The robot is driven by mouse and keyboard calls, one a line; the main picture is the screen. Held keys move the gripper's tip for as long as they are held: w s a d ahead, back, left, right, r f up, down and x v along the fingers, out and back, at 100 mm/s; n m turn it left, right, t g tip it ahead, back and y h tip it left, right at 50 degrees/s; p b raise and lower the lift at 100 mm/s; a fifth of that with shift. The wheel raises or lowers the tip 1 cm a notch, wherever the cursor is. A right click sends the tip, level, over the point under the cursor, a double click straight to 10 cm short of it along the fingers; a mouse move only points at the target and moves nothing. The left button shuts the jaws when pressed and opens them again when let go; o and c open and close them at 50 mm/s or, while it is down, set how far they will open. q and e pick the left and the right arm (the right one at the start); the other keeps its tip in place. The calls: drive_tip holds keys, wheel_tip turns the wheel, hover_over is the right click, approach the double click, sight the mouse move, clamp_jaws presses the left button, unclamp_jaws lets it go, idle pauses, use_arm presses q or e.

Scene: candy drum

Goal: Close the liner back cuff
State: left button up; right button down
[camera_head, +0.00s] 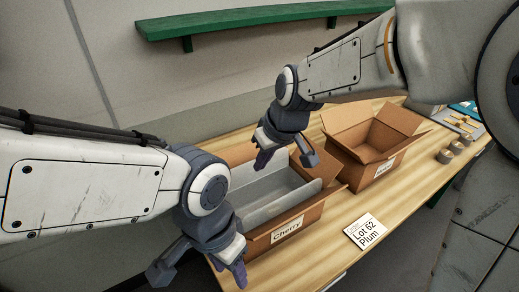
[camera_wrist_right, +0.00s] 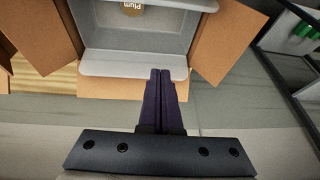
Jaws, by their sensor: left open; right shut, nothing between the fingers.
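The cardboard box labelled Cherry (camera_head: 287,231) stands open on the table, with a grey liner (camera_head: 256,190) inside. In the head view a grey cuff lies along its front edge; my right arm and gripper partly hide the back edge. In the right wrist view a grey liner cuff (camera_wrist_right: 135,66) spans the box edge nearest my fingers. My right gripper (camera_head: 264,158) is shut and empty at the box's back side; its fingertips (camera_wrist_right: 163,76) overlap that cuff in the picture, and I cannot tell if they touch. My left gripper (camera_head: 232,270) is open and empty at the front left of the box.
A second open box (camera_head: 375,140) stands to the right. A Lot 62 Plum card (camera_head: 366,231) lies in front of it. Several small round pieces (camera_head: 455,147) and a tray (camera_head: 463,122) sit at the far right. A green shelf (camera_head: 250,20) is on the wall.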

drive_tip(key=w+d+t, duration=0.2)
drive_tip(key=w+d, duration=0.1)
drive_tip(key=w, duration=0.6)
drive_tip(key=x, duration=0.3)
drive_tip(key=p+x, duration=0.1)
drive_tip(key=x, duration=0.4)
drive_tip(key=shift+w+a+f, duration=0.2)
drive_tip(key=shift+a+f, duration=0.05)
drive_tip(key=shift+a, duration=0.1)
drive_tip(key=shift+w+a+f, duration=0.15)
drive_tip(key=shift+w+f, duration=0.05)
drive_tip(key=shift+f, duration=0.2)
